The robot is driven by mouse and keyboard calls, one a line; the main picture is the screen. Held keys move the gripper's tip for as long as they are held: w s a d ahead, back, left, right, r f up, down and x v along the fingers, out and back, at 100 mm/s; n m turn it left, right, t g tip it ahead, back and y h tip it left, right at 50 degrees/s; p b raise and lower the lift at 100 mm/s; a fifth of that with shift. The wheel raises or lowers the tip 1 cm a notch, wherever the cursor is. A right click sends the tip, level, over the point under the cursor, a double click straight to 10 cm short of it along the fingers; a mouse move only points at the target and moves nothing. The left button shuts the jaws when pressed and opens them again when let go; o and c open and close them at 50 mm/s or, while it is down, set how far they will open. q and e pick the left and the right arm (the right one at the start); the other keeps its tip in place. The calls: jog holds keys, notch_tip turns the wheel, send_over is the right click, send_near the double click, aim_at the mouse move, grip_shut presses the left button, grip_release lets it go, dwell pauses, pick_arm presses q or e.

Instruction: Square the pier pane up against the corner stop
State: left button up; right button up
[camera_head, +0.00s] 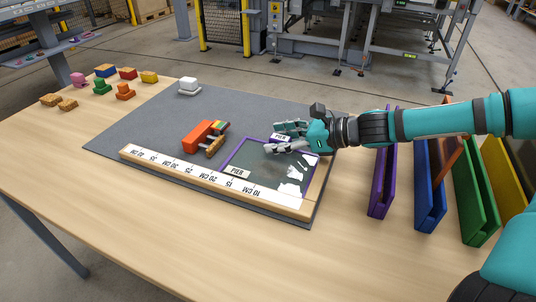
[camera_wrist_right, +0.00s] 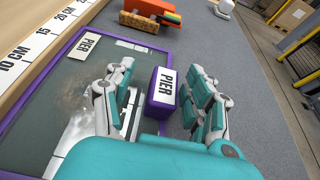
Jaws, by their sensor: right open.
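The pier pane (camera_head: 253,160) is a glass sheet in a purple frame with a PIER label, lying flat on the grey mat. It also shows in the right wrist view (camera_wrist_right: 64,87). The corner stop (camera_head: 188,170) is a pale wooden L with a centimetre scale. The pane lies inside its corner, close along the scale side; I cannot tell if they touch. A purple block labelled PIER (camera_wrist_right: 161,92) stands at the pane's far edge. My right gripper (camera_head: 276,138) is open, its fingers on either side of this block (camera_wrist_right: 160,100). My left gripper is out of view.
An orange piece (camera_head: 198,135) with a striped end lies left of the pane. A white object (camera_head: 189,86) stands at the mat's back. Several small coloured blocks (camera_head: 102,86) are at the far left. Upright purple (camera_head: 382,175), blue (camera_head: 430,190) and green (camera_head: 474,200) racks stand at right.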

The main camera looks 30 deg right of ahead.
notch_tip(320, 180, up, 10)
jog(key=shift+f, duration=0.1)
dwell(0.5)
